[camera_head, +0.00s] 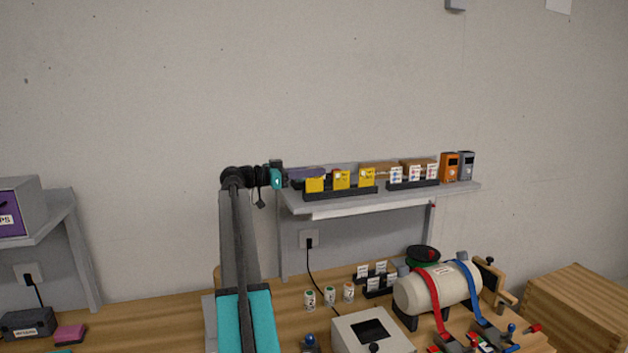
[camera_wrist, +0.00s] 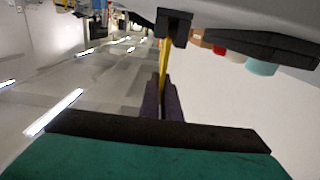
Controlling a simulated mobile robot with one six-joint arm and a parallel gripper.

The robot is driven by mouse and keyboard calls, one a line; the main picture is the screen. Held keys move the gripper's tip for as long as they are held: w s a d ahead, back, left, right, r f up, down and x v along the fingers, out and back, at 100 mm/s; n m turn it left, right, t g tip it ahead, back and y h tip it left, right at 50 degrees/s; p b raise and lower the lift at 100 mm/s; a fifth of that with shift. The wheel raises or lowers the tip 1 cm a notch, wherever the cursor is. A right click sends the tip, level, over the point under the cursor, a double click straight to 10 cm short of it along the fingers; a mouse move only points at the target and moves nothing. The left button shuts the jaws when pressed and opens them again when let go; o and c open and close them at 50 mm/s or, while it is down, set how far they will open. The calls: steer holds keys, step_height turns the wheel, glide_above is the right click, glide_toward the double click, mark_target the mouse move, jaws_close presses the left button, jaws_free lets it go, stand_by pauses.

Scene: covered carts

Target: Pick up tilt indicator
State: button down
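My gripper (camera_head: 304,173) reaches from the left over the shelf. Its purple fingers (camera_wrist: 161,98) are close together in the wrist view, with a thin yellow piece seen edge-on between them, and they look shut on it. This yellow piece (camera_wrist: 166,66) still meets a black rack (camera_wrist: 173,28) at its far end. In the head view it is the leftmost yellow indicator (camera_head: 315,186), its top partly hidden by my gripper. Two more yellow indicators (camera_head: 341,181) (camera_head: 367,178) stand to its right in the same black rack (camera_head: 345,193). Which type is the tilt indicator cannot be read.
A second black rack (camera_head: 413,184) holds white cards with red and blue marks. An orange device (camera_head: 450,167) and a grey one (camera_head: 467,166) stand at the shelf's right end. Below, the bench holds small jars (camera_head: 330,296), a white box (camera_head: 385,338) and a strapped tank (camera_head: 440,287).

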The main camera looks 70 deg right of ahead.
steer(key=shift+r+b, duration=0.45)
steer(key=shift+r, duration=0.35)
steer(key=s+a+b, duration=0.2)
steer(key=a, duration=0.5)
steer(key=s+a+r+b, duration=0.1)
steer(key=a+b, duration=0.2)
steer(key=a, duration=0.5)
steer(key=shift+s+a+r, duration=0.25)
steer(key=shift+s, duration=0.1)
